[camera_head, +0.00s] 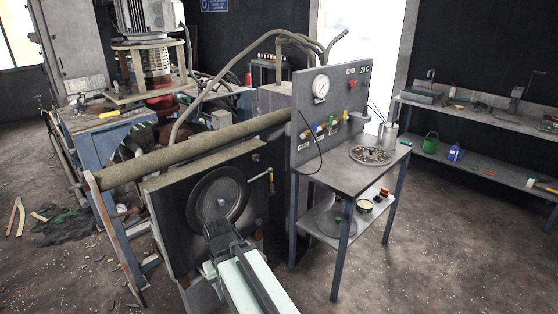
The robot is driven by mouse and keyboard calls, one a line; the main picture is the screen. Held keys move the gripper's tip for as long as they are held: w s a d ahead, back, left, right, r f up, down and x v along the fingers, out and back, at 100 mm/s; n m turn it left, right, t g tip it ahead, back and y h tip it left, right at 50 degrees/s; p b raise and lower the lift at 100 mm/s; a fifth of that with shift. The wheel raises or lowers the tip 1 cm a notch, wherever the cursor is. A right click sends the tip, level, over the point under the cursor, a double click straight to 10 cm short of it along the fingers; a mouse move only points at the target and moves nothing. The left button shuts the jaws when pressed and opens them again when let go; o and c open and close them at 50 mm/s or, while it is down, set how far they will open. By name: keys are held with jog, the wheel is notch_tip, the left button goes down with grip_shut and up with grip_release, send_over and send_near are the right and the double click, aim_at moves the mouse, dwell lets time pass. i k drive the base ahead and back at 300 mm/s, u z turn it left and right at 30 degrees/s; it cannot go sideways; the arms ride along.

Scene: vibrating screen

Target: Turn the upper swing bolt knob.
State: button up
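A dark square panel (170,195) with a round cover (205,190) and a pale hub (222,201) faces me. A bolt with a yellowish rod (260,177) sticks out at the panel's upper right edge, and a small knob (256,157) shows just above it. I cannot tell for sure which of these is the upper swing bolt knob. My gripper (219,232) is in front of the lower part of the round cover, below and left of the yellowish rod. It appears apart from the rod. Its fingers are too small and dark to tell open from shut.
A thick tan roll (200,147) lies along the panel's top. A metal table (335,175) with a control board (310,120) stands close on the right. A workbench (480,112) is at the far right. The floor (420,260) at lower right is clear.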

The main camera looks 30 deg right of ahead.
aim_at(256, 157)
jog(key=z, duration=5.7)
jog(key=k, duration=0.95)
jog(key=u, duration=5.75)
